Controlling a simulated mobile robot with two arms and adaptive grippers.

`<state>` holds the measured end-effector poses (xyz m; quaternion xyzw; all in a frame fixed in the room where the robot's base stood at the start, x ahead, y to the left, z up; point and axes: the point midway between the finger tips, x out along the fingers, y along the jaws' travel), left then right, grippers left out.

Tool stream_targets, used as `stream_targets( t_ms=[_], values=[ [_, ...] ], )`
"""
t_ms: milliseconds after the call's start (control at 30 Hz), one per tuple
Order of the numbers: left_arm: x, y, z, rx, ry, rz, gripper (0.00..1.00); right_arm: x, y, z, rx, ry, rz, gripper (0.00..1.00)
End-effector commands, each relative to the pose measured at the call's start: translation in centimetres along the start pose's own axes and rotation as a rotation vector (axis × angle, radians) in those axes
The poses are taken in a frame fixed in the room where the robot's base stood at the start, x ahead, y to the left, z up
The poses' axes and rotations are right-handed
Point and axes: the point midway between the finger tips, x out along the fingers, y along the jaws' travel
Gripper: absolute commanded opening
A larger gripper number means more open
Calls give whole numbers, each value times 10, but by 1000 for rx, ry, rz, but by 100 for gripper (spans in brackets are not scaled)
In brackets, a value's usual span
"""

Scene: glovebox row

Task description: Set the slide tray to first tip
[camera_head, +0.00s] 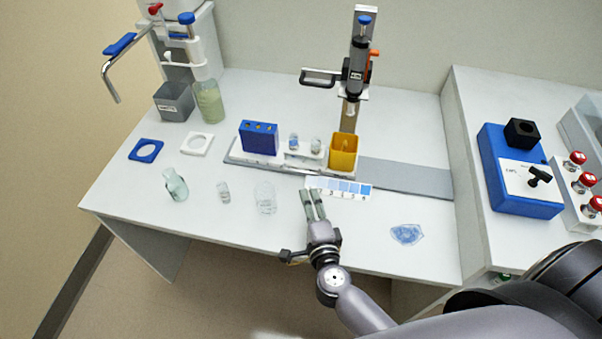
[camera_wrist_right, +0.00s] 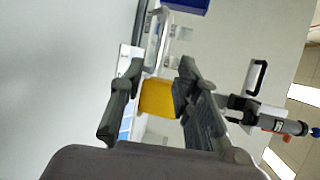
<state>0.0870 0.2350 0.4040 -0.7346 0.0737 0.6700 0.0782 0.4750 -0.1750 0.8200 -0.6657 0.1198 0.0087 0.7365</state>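The white slide tray (camera_head: 240,158) sits on a grey rail (camera_head: 410,178), toward its left part. It carries a blue block (camera_head: 259,138) with holes, two small glass vials (camera_head: 305,144) and a yellow cup (camera_head: 343,152) at its right end. A pipette (camera_head: 356,65) on a stand is upright behind the yellow cup. A numbered strip (camera_head: 340,187) with blue shades lies along the front of the tray. My right gripper (camera_head: 312,192) is open and empty at the strip, in front of the tray. The right wrist view shows the yellow cup (camera_wrist_right: 158,97) beyond the parted fingers. My left gripper is out of view.
Glassware stands on the bench left of my gripper: a flask (camera_head: 175,186), a small vial (camera_head: 224,192) and a beaker (camera_head: 265,198). A blue patch (camera_head: 407,234) lies at front right. A blue device (camera_head: 520,170) stands on the right bench. The rail's right half is clear.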

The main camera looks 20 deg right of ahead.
Motion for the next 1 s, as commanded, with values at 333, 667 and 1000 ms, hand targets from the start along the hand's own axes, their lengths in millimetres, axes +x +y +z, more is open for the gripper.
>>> stream_targets(
  t_ms=[333, 667, 1000],
  values=[
    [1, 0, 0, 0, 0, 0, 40, 76, 0, 0, -2, -1, -2, 30],
    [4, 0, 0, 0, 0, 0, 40, 109, 0, 0, -2, -1, 0, 30],
    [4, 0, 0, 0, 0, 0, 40, 110, 0, 0, -2, -1, 0, 26]
  ],
)
